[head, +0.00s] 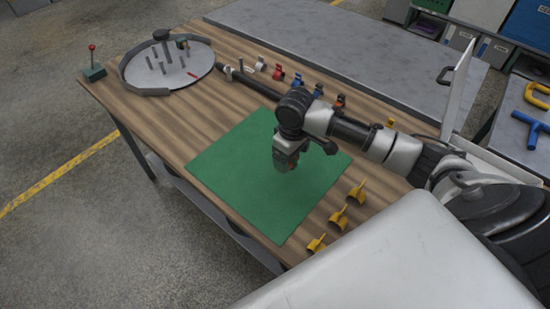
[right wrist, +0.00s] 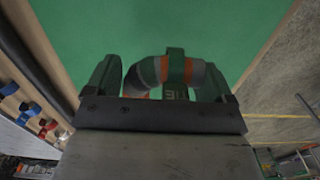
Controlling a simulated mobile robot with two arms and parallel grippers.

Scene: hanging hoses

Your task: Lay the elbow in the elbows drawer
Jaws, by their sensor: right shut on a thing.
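My right gripper (head: 287,160) hangs over the green mat (head: 235,185) on the wooden workbench, pointing down. In the right wrist view its fingers (right wrist: 162,82) are shut on the elbow (right wrist: 150,70), a curved grey piece with orange bands and a green band with a dark mark. In the head view the elbow is hidden by the gripper or too small to make out. I cannot pick out the elbows drawer in either view. My left gripper is not in view.
A round grey tray with upright pegs (head: 170,66) stands at the bench's far left. Coloured clips (head: 278,72) line the back edge, and yellow clips (head: 338,218) the right front. A grey side table (head: 510,140) holds a yellow pipe (head: 538,95) and a blue tee (head: 530,128).

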